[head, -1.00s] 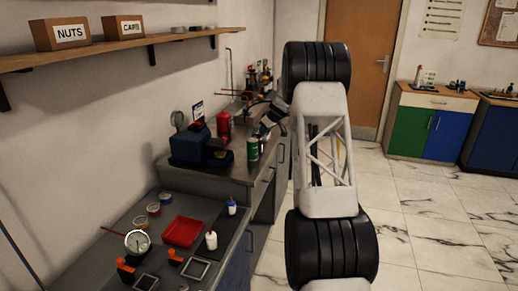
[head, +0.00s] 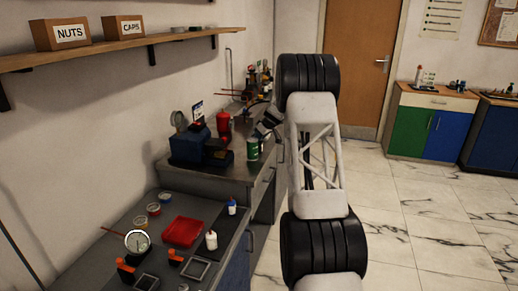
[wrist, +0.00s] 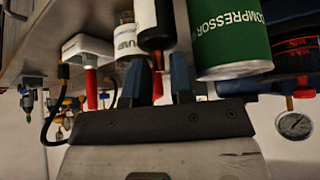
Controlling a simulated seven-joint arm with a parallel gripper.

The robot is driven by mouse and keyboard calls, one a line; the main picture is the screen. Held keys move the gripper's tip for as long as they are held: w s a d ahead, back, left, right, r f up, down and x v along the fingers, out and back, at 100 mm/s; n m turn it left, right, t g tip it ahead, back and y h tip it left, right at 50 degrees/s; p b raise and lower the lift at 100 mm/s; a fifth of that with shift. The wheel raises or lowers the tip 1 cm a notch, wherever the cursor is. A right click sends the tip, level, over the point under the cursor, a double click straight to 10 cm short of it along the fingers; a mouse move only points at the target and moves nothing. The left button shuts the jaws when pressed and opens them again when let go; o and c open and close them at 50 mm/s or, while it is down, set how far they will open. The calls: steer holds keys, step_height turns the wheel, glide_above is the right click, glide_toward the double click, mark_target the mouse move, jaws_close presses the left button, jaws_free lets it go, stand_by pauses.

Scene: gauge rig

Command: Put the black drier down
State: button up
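In the head view my gripper (head: 262,130) is over the far bench (head: 215,181), just above the green can, and the drier cannot be made out.
A green compressor can (wrist: 231,40) stands close beside the drier; it also shows in the head view (head: 253,149). A white bottle (wrist: 126,38) and a white box with red parts (wrist: 88,47) are on the other side. A blue machine (head: 190,146) and red canister (head: 224,125) are nearby.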

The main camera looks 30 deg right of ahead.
stand_by(0.5)
jaws_close()
steer(key=shift+r, duration=0.2)
step_height(320, 180, up, 18)
steer(key=shift+f, duration=0.15)
stand_by(0.6)
stand_by(0.5)
